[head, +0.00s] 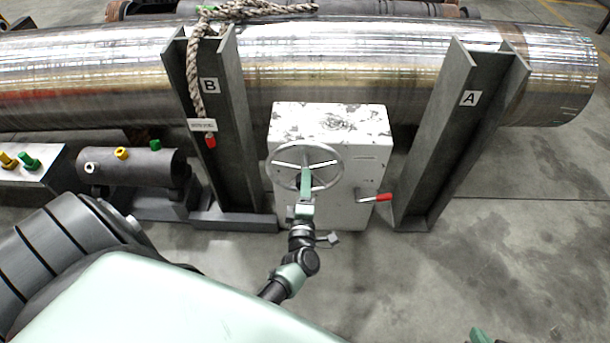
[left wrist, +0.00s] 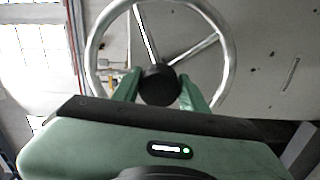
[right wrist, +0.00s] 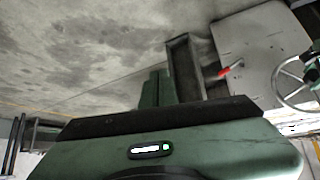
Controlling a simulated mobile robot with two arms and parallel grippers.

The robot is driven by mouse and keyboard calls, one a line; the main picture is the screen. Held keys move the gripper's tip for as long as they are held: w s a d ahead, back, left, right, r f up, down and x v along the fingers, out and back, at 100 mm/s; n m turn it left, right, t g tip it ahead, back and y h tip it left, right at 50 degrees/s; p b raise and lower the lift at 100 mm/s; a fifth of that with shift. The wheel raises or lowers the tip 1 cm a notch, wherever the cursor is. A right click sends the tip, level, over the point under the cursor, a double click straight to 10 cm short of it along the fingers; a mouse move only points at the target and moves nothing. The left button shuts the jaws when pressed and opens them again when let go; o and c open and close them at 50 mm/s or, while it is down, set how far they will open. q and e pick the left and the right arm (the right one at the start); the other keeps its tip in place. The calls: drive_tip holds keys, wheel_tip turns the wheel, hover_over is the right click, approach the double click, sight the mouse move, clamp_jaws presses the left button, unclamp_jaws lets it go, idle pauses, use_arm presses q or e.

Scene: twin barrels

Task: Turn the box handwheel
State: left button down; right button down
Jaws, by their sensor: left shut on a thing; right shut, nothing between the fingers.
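The box handwheel (head: 329,148) is a silver spoked wheel on the front of a worn white box (head: 345,205). In the left wrist view the wheel's rim (left wrist: 232,60) and spokes surround a black hub (left wrist: 160,84). My left gripper (head: 305,180) is at the wheel's centre, its green fingers closed on either side of the hub. My right gripper (right wrist: 156,88) is shut and empty, away from the box; only its tip (head: 480,335) shows at the lower edge of the head view. The wheel also shows at the right of the right wrist view (right wrist: 284,88).
A red-handled lever (head: 376,197) sticks out at the box's lower right. Grey supports B (head: 235,130) and A (head: 450,130) flank the box, with a large shiny cylinder (head: 350,60) behind. A rope (head: 195,75) hangs by B. Floor at the right is clear.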

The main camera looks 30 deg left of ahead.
use_arm(q)
drive_tip(key=m+p, duration=0.1)
drive_tip(key=m, duration=0.2)
drive_tip(key=shift+f, duration=0.1)
use_arm(e)
drive_tip(key=s+d+f+g, duration=0.1)
drive_tip(key=s+g, duration=0.1)
drive_tip(key=s, duration=0.2)
drive_tip(key=s+d+f+g+h, duration=0.1)
drive_tip(key=s+g, duration=0.1)
drive_tip(key=s, duration=0.2)
drive_tip(key=shift+s+d+f, duration=0.15)
drive_tip(key=shift+d+f, duration=0.15)
drive_tip(key=shift+f, duration=0.05)
use_arm(q)
drive_tip(key=c, duration=0.8)
unclamp_jaws()
drive_tip(key=shift+o, duration=0.2)
drive_tip(key=p+v, duration=0.1)
drive_tip(key=v, duration=0.7)
use_arm(e)
drive_tip(key=shift+r, duration=0.55)
use_arm(q)
drive_tip(key=shift+w, duration=0.1)
